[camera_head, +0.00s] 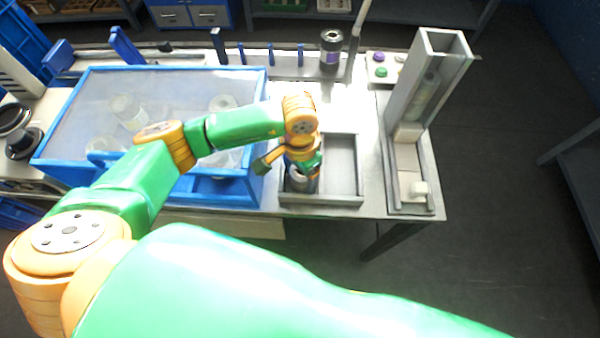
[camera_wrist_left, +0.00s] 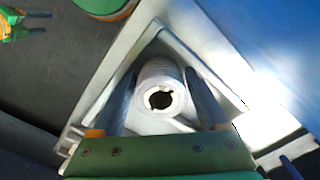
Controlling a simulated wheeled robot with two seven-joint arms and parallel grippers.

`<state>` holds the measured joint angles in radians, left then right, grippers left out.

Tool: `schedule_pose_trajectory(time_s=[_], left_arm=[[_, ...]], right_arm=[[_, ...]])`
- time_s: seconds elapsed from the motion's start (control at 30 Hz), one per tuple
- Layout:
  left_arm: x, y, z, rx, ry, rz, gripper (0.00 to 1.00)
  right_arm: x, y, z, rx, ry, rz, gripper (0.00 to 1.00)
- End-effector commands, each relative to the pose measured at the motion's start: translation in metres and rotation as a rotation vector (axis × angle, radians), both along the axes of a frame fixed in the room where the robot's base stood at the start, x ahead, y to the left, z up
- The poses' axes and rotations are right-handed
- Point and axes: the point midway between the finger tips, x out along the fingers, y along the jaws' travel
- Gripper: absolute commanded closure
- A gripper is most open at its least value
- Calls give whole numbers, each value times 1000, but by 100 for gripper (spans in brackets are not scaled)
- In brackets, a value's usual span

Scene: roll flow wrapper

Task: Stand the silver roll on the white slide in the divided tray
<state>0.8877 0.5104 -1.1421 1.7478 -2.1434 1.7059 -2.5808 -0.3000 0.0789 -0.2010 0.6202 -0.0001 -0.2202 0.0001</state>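The divided tray (camera_head: 361,166) sits at the table's front edge, its right compartment empty. The silver roll (camera_wrist_left: 160,88) stands in the left compartment, its open end facing the wrist camera. It partly shows in the head view (camera_head: 298,184). My left gripper (camera_head: 303,172) reaches down over that compartment. In the wrist view its two fingers (camera_wrist_left: 160,88) flank the roll closely; whether they press on it is unclear. A white slide (camera_head: 408,155) lies below the tall chute on the right. A small green and orange part at the wrist view's upper left looks like my right gripper.
A blue-framed clear-lidded box (camera_head: 160,85) stands left of the tray. A dark cylinder (camera_head: 331,48) and a button box (camera_head: 383,65) stand behind.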

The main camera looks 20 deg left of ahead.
Motion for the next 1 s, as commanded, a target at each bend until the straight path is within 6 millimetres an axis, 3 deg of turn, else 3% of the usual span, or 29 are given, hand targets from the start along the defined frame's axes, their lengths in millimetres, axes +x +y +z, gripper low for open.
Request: schedule_pose_trajectory(time_s=[0.13, 0.2, 0.63, 0.8, 1.0], left_arm=[[0, 0, 7, 0, 1, 1, 20], [1, 0, 14, -2, -5, 1, 20], [1, 0, 112, 0, -4, 0, 20], [0, 0, 124, 0, 0, 1, 20], [0, 0, 124, 0, 0, 1, 20]], right_arm=[[0, -1, 9, -2, 1, 1, 35], [0, -1, 2, -2, 1, 1, 35], [0, -2, -10, -3, 0, 0, 35], [0, -2, -11, -3, 0, 0, 35], [0, -2, -10, -3, 0, -1, 35]])
